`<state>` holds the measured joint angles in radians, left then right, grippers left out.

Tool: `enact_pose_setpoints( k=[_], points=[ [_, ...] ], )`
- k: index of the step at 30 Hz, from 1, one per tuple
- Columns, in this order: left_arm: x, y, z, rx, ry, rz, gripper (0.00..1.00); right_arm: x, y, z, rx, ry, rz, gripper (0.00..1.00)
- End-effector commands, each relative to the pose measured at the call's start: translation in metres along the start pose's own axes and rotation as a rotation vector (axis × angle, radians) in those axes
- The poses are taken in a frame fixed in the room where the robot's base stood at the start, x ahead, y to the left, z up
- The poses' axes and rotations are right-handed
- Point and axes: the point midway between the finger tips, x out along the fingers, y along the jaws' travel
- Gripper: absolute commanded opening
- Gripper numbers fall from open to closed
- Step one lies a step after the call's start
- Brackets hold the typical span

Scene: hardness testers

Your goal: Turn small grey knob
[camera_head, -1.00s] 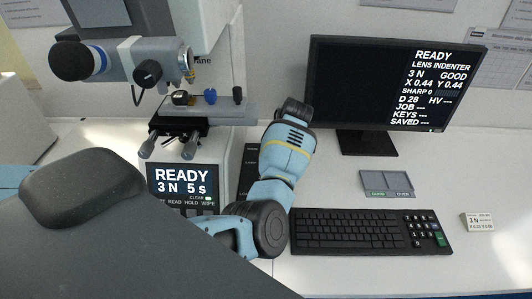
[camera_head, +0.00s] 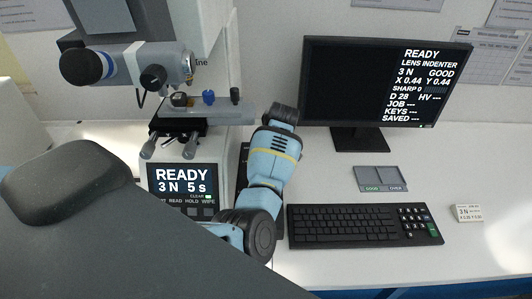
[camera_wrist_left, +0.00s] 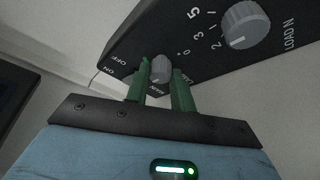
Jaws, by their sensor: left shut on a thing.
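The small grey knob (camera_wrist_left: 161,67) sits on the black panel of a tester in the left wrist view, with ON and OFF lettering beside it. My left gripper (camera_wrist_left: 160,88) has its two green fingers on either side of the knob and is shut on it. A larger grey knob (camera_wrist_left: 246,25) with a number scale and the lettering LOAD N is on the same panel, to the right and clear of the fingers. In the head view my left arm reaches beside the tester, and its fingers and the small knob are hidden there. My right gripper is not in view.
The hardness tester (camera_head: 215,108) stands left of my arm, with a READY screen (camera_head: 182,183) at its front.

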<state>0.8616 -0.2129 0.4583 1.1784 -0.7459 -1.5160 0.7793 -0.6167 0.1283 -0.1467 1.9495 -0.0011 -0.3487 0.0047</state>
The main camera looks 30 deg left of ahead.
Motion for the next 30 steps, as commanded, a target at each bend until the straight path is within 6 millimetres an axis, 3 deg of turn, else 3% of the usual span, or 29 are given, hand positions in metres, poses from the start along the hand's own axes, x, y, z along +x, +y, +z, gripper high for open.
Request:
enact_pose_setpoints(
  k=[5, 6, 11, 22, 30],
  points=[
    [-0.001, 0.000, -0.001, -0.001, 0.002, 0.000, 0.01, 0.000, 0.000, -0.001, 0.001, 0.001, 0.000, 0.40],
    [-0.001, 0.000, -0.001, -0.001, 0.002, 0.000, 0.27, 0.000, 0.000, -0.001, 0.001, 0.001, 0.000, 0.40],
    [0.000, 0.000, -0.001, -0.001, 0.001, 0.000, 0.46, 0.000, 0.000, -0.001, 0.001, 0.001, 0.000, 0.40],
    [-0.006, 0.001, 0.000, -0.002, 0.002, 0.001, 0.46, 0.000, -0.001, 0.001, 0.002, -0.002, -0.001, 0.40],
    [-0.046, 0.001, 0.000, -0.003, 0.002, 0.003, 0.46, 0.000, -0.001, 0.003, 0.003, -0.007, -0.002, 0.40]
  ],
)
